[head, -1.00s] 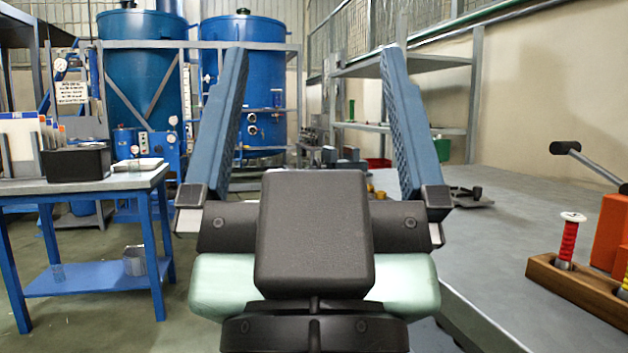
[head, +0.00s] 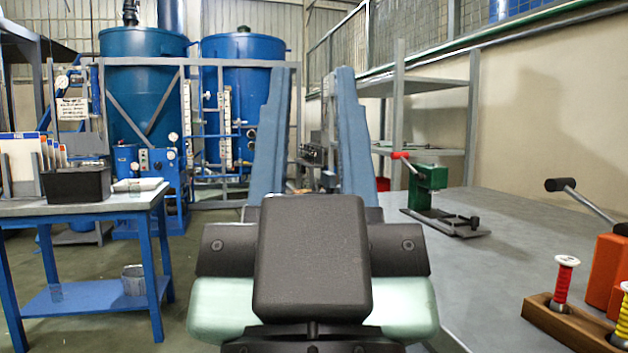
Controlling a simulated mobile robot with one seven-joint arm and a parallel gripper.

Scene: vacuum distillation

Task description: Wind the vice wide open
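My gripper (head: 313,72) points away from me in the middle of the head view. Its two long blue fingers stand apart with a gap between them, and no held thing shows in it. No vice can be made out for certain. Small dark and grey items (head: 328,181) at the bench's far end show between the fingers, mostly hidden by them and too small to name. A green bench tool with a red-tipped lever (head: 430,187) stands on the bench, right of the fingers and apart from them.
The grey workbench (head: 510,220) runs along the right. On it are a wooden block (head: 565,325) with spools and an orange device (head: 605,270) with a black-gripped lever, cut off by the edge. A blue table (head: 100,207) stands left, with open floor between.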

